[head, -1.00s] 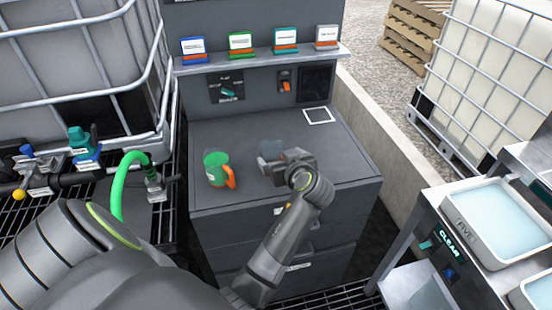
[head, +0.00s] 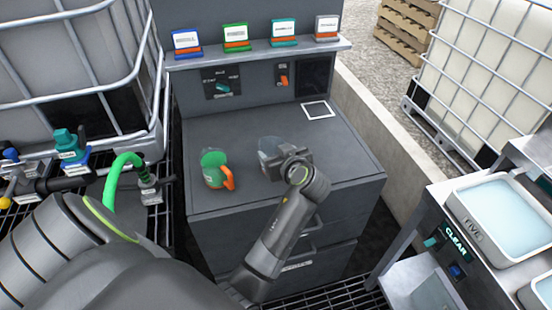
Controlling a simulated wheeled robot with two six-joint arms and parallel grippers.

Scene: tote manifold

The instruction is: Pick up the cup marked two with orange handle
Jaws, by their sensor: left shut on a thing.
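A green cup (head: 212,160) with an orange handle (head: 228,178) stands on the left part of the grey bench top. No number can be read on it. My left gripper (head: 272,158) is to the right of this cup, apart from it, low over the bench. It is shut on a pale, see-through grey cup (head: 267,148), which is partly hidden by the gripper. I cannot tell whether that cup touches the bench, and no mark or handle shows on it. My right gripper is not in view.
The bench (head: 345,160) has a white square outline (head: 317,111) at its back right. A shelf (head: 260,54) behind holds several coloured card stands. A green hose (head: 112,180) is at left; a tray of pale liquid (head: 500,222) is at right. The bench's right side is clear.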

